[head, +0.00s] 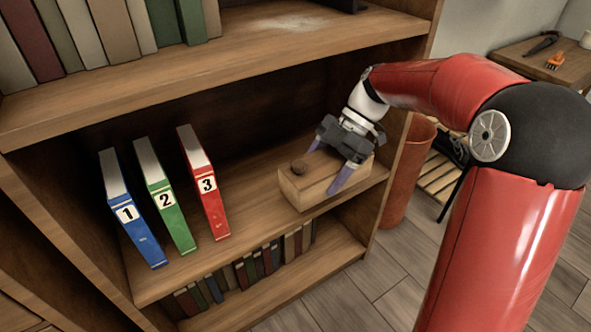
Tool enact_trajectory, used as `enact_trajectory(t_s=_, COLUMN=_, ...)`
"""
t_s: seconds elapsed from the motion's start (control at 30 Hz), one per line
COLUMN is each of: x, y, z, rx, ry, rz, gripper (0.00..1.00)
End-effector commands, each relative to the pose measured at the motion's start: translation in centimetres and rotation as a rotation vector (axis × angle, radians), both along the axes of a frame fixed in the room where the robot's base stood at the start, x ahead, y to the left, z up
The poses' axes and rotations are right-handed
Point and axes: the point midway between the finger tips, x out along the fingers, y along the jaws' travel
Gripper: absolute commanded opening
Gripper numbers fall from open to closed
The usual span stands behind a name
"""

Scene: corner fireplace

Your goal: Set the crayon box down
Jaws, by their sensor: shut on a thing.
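The crayon box appears to be the light wooden box (311,190) at the right end of the middle shelf (255,215). It has a dark round knob or spot on top near its left end, and no crayons show. My gripper (325,170) reaches in from the right, with its two purple fingers shut on the box, one on the far side and one on the near side. The box looks level and is at or just above the shelf board; I cannot tell if its underside touches. The gripper body hides part of its top.
Blue (133,208), green (165,196) and red (204,184) binders numbered 1, 2 and 3 stand left of the box. Bare shelf lies between the red binder and the box. The upper shelf (200,80) overhangs. A reddish-brown bin (408,170) stands right of the bookcase.

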Motion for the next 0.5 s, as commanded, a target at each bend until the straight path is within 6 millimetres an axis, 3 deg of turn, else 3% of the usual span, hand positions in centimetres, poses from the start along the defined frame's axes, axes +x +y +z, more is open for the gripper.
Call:
enact_trajectory(t_s=0.2, x=4.3, y=2.9, z=0.0, rx=0.002, ry=0.000, rz=0.003, gripper=0.42)
enact_trajectory(t_s=0.5, x=7.2, y=4.9, z=0.0, rx=0.000, ry=0.000, rz=0.000, gripper=0.42)
